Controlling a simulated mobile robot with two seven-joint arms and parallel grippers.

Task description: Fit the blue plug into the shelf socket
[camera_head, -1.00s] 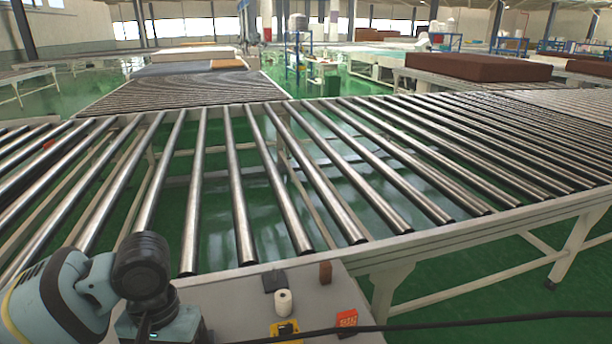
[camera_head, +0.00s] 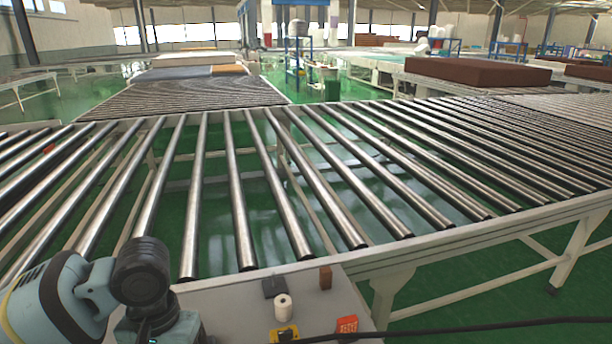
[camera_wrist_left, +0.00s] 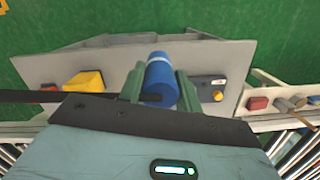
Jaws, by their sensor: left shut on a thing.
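My left gripper (camera_wrist_left: 160,88) is shut on the blue plug (camera_wrist_left: 160,72), a blue cylinder with a pale band, held between its two green fingers. In the wrist view the plug is over the grey shelf (camera_wrist_left: 115,65), and I cannot tell whether it touches it. In the head view my left arm comes in at the lower left; its fingertips and the plug are hidden or out of frame. The shelf (camera_head: 235,300) shows at the bottom. I cannot make out the socket for certain. My right gripper is not in view.
A white roll (camera_head: 283,306), a dark block (camera_head: 274,287), a brown block (camera_head: 325,278), a yellow item (camera_head: 284,334) and a red box (camera_head: 347,325) stand on the shelf. A black cable (camera_head: 480,325) crosses the lower right. The roller conveyor (camera_head: 240,210) lies beyond.

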